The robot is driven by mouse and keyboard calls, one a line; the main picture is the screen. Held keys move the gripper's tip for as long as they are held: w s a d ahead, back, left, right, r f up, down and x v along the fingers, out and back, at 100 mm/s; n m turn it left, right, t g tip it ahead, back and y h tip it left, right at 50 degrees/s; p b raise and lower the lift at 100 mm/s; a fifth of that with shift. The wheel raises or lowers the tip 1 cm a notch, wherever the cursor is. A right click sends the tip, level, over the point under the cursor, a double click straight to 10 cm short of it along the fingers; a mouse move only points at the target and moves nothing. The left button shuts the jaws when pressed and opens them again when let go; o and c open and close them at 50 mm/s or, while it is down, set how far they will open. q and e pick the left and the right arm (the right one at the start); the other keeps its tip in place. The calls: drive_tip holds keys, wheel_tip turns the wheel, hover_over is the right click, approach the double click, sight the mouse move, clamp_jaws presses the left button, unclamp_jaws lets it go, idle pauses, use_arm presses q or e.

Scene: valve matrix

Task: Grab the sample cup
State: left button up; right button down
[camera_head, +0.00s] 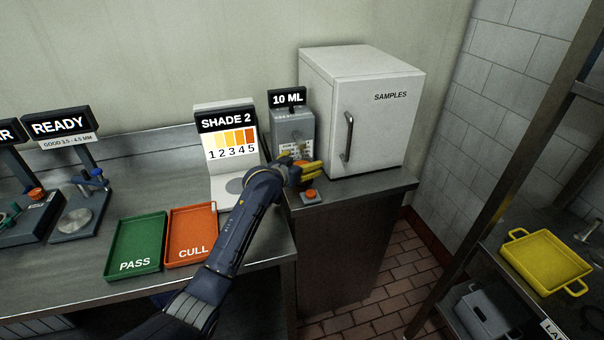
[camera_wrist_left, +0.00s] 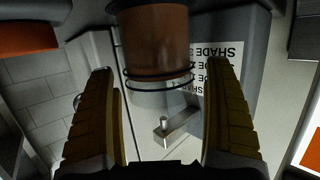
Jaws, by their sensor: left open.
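My left gripper (camera_head: 306,174) is at the front of the grey dispenser (camera_head: 293,128) marked 10 ML. In the left wrist view its two yellow fingers (camera_wrist_left: 160,92) are open and spread apart. A cup (camera_wrist_left: 158,42) with brown contents and a clear section with dark rings shows at the top centre there, between or just beyond the fingertips. I see no finger closed on it. My right gripper is not in view.
A white SAMPLES fridge (camera_head: 378,125) stands to the right, and a SHADE 2 chart stand (camera_head: 228,145) to the left. Green PASS (camera_head: 136,247) and orange CULL (camera_head: 191,234) trays lie on the counter.

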use_arm(q)
drive_tip(key=shift+c, duration=0.6)
drive_tip(key=c, duration=1.5)
drive_tip(key=shift+r, duration=0.1)
